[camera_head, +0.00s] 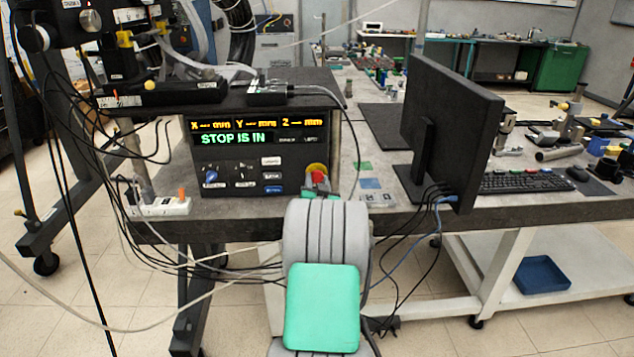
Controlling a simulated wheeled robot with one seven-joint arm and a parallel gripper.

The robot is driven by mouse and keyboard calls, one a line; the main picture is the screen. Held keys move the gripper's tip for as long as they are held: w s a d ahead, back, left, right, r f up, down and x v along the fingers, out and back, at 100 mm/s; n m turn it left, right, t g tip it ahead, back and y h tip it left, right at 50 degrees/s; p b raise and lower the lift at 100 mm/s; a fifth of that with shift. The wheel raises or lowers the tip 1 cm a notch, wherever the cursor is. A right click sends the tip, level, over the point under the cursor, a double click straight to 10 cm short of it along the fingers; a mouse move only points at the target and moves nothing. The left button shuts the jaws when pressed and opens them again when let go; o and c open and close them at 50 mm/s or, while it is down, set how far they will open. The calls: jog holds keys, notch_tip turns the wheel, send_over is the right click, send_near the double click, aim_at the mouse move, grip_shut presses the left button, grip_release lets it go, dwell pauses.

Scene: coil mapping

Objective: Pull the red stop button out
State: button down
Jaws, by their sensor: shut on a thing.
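The control box (262,150) stands on the grey bench, and its screen reads "STOP IS IN". The red stop button (318,177) with its yellow surround (316,167) is at the lower right of the box's front panel. My gripper (320,185) is at the button, just beyond my grey arm with its green pad. Its jaws are shut on the red stop button. The jaws are small here and partly hidden by my arm, so the exact hold on the button is hard to see.
Knobs and small buttons sit on the panel left of the stop button. A monitor (446,125) and keyboard (527,181) stand on the bench to the right. A white power strip (160,207) is at the left bench edge. Loose cables hang below the bench.

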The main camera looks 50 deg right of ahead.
jog(key=shift+s+a+f+b, duration=0.15)
jog(key=shift+s+a+b, duration=0.1)
jog(key=shift+b, duration=0.25)
jog(key=shift+s+a, duration=0.3)
jog(key=shift+a, duration=0.05)
jog(key=c, duration=0.9)
grip_release()
jog(key=shift+s+a, duration=0.1)
jog(key=shift+a, duration=0.05)
